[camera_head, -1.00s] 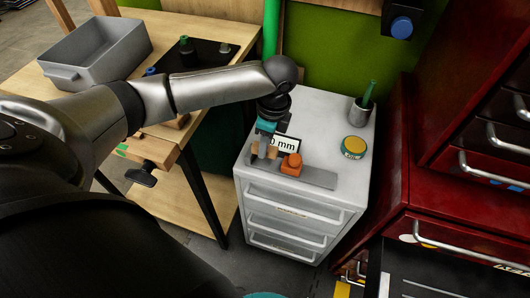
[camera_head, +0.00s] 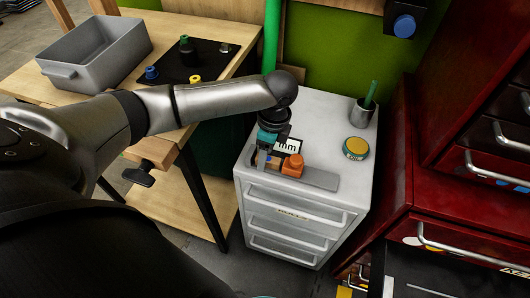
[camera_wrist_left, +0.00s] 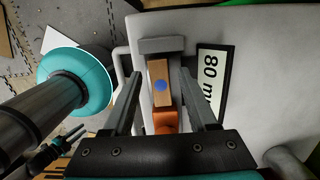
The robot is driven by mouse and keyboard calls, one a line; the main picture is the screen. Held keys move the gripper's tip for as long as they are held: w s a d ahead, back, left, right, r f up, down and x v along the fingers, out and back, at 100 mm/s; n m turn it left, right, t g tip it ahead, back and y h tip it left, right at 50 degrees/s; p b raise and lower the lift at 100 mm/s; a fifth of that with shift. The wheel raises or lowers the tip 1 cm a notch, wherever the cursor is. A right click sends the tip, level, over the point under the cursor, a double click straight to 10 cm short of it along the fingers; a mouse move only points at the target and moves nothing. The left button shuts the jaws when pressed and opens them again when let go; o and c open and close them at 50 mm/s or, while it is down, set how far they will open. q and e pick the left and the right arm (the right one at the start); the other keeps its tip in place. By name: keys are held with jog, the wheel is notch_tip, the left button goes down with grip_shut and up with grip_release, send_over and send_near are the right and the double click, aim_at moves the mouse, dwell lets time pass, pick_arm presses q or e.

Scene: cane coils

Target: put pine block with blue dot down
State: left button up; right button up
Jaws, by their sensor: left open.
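The pine block with the blue dot (camera_wrist_left: 160,98) shows in the left wrist view, blue dot facing up. It lies on the grey gauge on the white cabinet, between a grey end stop (camera_wrist_left: 161,45) and an orange slider (camera_wrist_left: 165,122). The orange slider (camera_head: 292,165) also shows in the head view. My left gripper (camera_wrist_left: 160,74) is open, its fingers on either side of the block with a gap at each side. In the head view my left gripper (camera_head: 264,157) is low over the gauge and mostly hides the block.
An 80 mm display (camera_wrist_left: 211,78) lies beside the gauge. On the white cabinet (camera_head: 318,125) stand a round green-and-yellow tin (camera_head: 356,148) and a metal cup (camera_head: 362,111). The wooden bench at left holds a grey bin (camera_head: 98,55). Red drawers stand at right.

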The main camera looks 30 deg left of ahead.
aim_at(274, 159)
pick_arm(q)
notch_tip(274, 159, up, 12)
jog(key=d+p, duration=0.2)
jog(key=p, duration=0.3)
jog(key=shift+w+f, duration=0.25)
jog(key=shift+w, duration=0.05)
pick_arm(e)
jog(key=shift+w+r+g+h, duration=0.3)
jog(key=shift+w+r+g, duration=0.2)
jog(key=shift+w+g, duration=0.5)
jog(key=shift+s+g, duration=0.3)
jog(key=shift+s, duration=0.2)
